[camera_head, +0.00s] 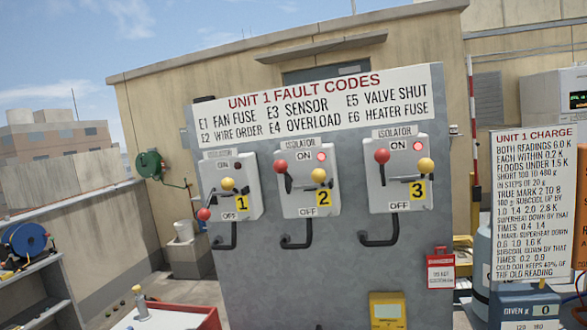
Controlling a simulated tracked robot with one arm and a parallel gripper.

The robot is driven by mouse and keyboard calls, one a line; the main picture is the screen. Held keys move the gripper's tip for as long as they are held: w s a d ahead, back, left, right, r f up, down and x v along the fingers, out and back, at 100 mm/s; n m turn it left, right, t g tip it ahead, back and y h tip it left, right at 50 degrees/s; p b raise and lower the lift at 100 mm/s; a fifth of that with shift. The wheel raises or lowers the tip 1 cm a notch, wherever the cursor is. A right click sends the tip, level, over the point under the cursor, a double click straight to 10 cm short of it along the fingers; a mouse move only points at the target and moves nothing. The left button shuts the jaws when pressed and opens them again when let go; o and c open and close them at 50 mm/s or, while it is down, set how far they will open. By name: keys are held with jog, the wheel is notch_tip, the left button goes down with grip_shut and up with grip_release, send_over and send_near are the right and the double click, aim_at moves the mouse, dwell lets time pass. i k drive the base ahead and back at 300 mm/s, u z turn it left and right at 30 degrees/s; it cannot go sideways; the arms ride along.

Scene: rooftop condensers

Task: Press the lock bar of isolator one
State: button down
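Isolator one (231,205) is the left of three light grey boxes on a grey panel, marked with a yellow 1 plate. Its red-knobbed handle (204,214) points down to the lower left, by the OFF end, and its lamp (238,166) looks dark. A yellow knob (227,184) on a short dark bar sits near the middle of the box; no label shows whether this is the lock bar. Isolator two (296,199) and isolator three (405,192) have their red knobs up at the left and lit red lamps. My gripper is not in view.
A fault codes sign (320,100) spans the panel above the isolators. A red tag (441,272) and a yellow box (387,310) are lower right. A red tray (205,318) and shelf (30,290) stand lower left.

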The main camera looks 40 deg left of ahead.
aim_at(227, 183)
jog(key=u, duration=0.25)
jog(key=i, duration=1)
jog(key=u, duration=0.6)
